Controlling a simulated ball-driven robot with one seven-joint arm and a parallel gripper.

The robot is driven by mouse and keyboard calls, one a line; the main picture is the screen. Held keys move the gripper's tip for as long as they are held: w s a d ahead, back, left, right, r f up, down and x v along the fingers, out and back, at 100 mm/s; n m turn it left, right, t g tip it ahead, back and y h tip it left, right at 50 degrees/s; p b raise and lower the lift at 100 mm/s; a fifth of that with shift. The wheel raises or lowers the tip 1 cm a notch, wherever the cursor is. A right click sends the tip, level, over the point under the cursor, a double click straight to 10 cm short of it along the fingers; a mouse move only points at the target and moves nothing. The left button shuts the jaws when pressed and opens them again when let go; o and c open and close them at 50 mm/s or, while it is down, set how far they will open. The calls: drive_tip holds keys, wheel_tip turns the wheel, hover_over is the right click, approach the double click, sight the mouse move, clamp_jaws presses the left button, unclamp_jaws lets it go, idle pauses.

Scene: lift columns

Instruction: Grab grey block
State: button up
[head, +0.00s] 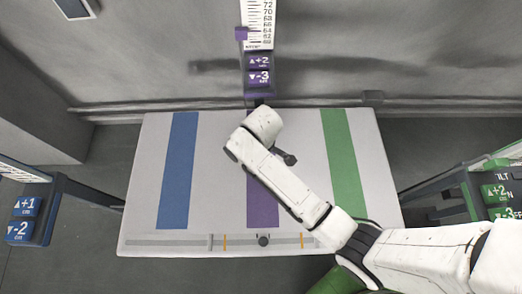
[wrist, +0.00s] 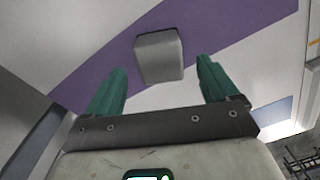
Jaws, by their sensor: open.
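The grey block (wrist: 159,57) shows in the wrist view, a small light-grey box on the purple stripe (wrist: 215,32) of the table. My gripper (wrist: 161,68) is open and empty, with its two teal fingers apart. The block appears between the fingers toward their tips, with a gap on each side; I cannot tell how far beyond the tips it is. In the head view my arm covers the middle of the table, and the block is hidden there.
The white table (head: 215,170) has a blue stripe (head: 178,170) and a green stripe (head: 343,160), both clear. A purple lift column (head: 259,75) stands behind it. A blue-labelled column (head: 25,215) is at left and a green-labelled one (head: 495,195) at right. A slider rail runs along the front edge.

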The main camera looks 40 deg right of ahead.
wheel_tip(320, 180, down, 4)
drive_tip(key=shift+s+f, duration=0.1)
drive_tip(key=shift+s, duration=0.05)
clamp_jaws()
idle(0.9)
